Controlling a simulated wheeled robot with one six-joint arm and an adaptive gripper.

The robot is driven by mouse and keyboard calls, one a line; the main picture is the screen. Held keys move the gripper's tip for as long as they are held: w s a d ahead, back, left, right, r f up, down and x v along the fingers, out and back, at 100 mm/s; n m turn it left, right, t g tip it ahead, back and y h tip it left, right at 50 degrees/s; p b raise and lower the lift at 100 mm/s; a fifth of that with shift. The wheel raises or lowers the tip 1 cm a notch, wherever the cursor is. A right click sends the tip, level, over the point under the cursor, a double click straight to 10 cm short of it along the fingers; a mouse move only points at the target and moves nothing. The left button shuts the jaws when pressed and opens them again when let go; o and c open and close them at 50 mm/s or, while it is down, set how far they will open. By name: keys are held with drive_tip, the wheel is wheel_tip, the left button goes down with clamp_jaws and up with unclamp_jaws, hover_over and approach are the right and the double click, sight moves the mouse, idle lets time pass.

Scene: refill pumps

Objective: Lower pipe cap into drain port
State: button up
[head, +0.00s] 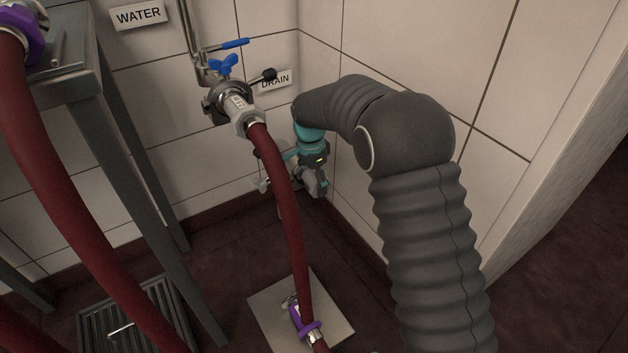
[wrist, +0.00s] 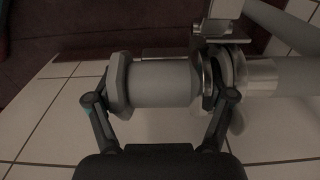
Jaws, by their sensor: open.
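My gripper (head: 314,180) is low by the wall corner in the head view, under the DRAIN sign and partly behind a red hose. In the wrist view my gripper (wrist: 161,96) is open, with one finger at each end of a pale grey cylindrical fitting (wrist: 165,82). This fitting may be the pipe cap; I cannot tell for sure. A metal clamp (wrist: 222,32) and a steel pipe (wrist: 262,76) adjoin its right end. Finger contact is unclear. Metal parts of the fitting show beside my gripper in the head view, mostly hidden. I cannot make out the drain port's opening.
A red hose (head: 290,215) hangs from a valve with blue handles (head: 225,65) in front of my gripper. It runs down past a pale floor plate (head: 265,310). A steel table (head: 120,130) and floor grate (head: 135,315) are at left. Tiled walls (head: 430,60) close in the corner.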

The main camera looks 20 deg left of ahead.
sight(311, 174)
wheel_tip(311, 174, up, 12)
drive_tip(key=shift+s+a, duration=0.15)
idle(0.6)
drive_tip(key=shift+a+f+n, duration=0.1)
drive_tip(key=shift+a+n, duration=0.05)
drive_tip(key=shift+n, duration=0.85)
drive_tip(key=f+n, duration=0.1)
drive_tip(key=s+d+f+n, duration=0.2)
drive_tip(key=n, duration=0.1)
drive_tip(key=shift+s+f, duration=0.25)
drive_tip(key=shift+f, duration=0.15)
drive_tip(key=s+d+r+t+p, duration=0.1)
drive_tip(key=s+d+r+p, duration=0.2)
drive_tip(key=s+d+r, duration=0.4)
drive_tip(key=s+d+r+n+t+p, duration=0.1)
drive_tip(key=s+d+r+t+p, duration=0.1)
drive_tip(key=s+d+r, duration=0.5)
drive_tip(key=s+d+r+n+t+p, duration=0.1)
drive_tip(key=s+d+r+p, duration=0.4)
drive_tip(key=s+d, duration=0.8)
drive_tip(key=d+r+t, duration=0.1)
drive_tip(key=d+r, duration=0.1)
drive_tip(key=d, duration=0.6)
drive_tip(key=shift+d+r, duration=0.15)
drive_tip(key=shift+d, duration=0.05)
